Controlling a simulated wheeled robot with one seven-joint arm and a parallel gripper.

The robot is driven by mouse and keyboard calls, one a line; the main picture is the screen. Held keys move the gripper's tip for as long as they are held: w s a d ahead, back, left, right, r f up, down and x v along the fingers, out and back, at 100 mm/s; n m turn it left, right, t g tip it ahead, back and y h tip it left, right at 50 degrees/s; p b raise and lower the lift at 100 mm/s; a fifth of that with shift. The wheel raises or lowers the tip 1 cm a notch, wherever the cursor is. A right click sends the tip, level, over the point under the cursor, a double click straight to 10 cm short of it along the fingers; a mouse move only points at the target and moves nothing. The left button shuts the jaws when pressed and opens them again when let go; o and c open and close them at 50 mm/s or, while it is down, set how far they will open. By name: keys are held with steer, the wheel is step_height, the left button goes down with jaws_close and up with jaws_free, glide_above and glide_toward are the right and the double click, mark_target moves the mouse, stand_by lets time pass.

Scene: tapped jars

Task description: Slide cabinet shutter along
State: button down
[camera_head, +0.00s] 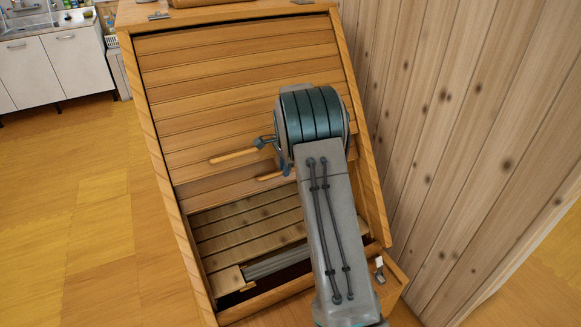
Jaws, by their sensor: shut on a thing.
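The wooden cabinet (156,128) stands in the middle of the view, tilted in the picture. Its slatted shutter (200,75) covers the upper part of the front, and the lower part is open. A light wooden handle bar (232,156) sticks out near the shutter's lower part. My gripper (271,150) is at the bar's right end, with its fingers shut on it. My wrist and forearm hide the right part of the bar and the shutter behind. A second short wooden piece (270,177) shows just below the fingers.
Through the lower opening I see inner slats (245,225), a grey ridged part (275,264) and a dark gap. A plank wall (460,130) stands close on the right. Open floor (70,220) lies on the left, with a white kitchen unit (60,65) at the back.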

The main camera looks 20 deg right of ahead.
steer(key=shift+w+r, duration=0.2)
steer(key=shift+r, duration=0.15)
steer(key=c, duration=1.5)
jaws_free()
steer(key=shift+o, duration=0.5)
steer(key=shift+f, duration=0.1)
step_height(320, 180, up, 14)
steer(key=s+p, duration=0.1)
steer(key=s, duration=0.1)
steer(key=shift+s+f, duration=0.2)
steer(key=shift+s, duration=0.15)
steer(key=shift+d, duration=0.15)
